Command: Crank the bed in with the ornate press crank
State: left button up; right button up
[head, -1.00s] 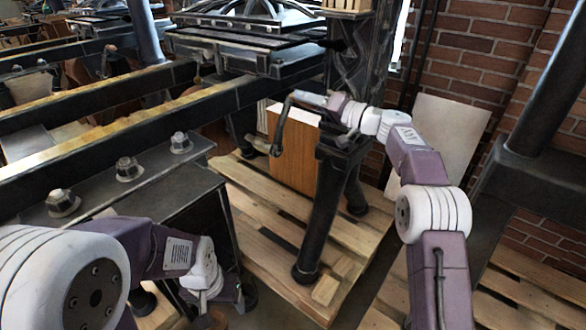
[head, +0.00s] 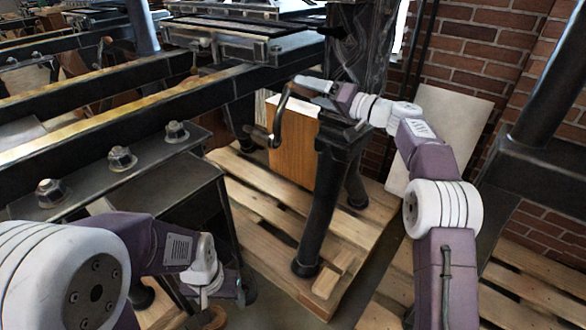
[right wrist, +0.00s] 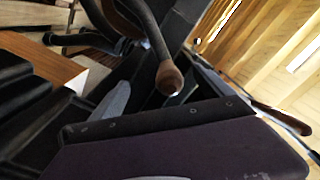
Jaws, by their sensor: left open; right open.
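The crank (head: 281,115) is a dark bent bar at the side of the ornate press (head: 358,45). Its wooden grip (head: 257,135) sticks out to the left at its lower end. The right wrist view shows the crank bar and brown grip (right wrist: 170,78) close up. My right gripper (head: 301,83) is open at the crank's upper end; I cannot tell whether it touches the bar. The grip is not between its fingers. The bed (head: 235,48) is a dark flat slab on the rails behind. My left gripper (head: 205,298) is low at the bottom left, away from the crank.
A dark leg stand (head: 322,210) rises below my right gripper. A wooden panel (head: 292,150) stands behind the crank. Wooden pallets (head: 250,220) lie on the floor. A bolted metal frame (head: 75,195) is near my left arm. A brick wall (head: 480,60) closes the right.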

jog(key=b+v, duration=0.4)
jog(key=v, duration=0.2)
jog(key=shift+s, duration=0.1)
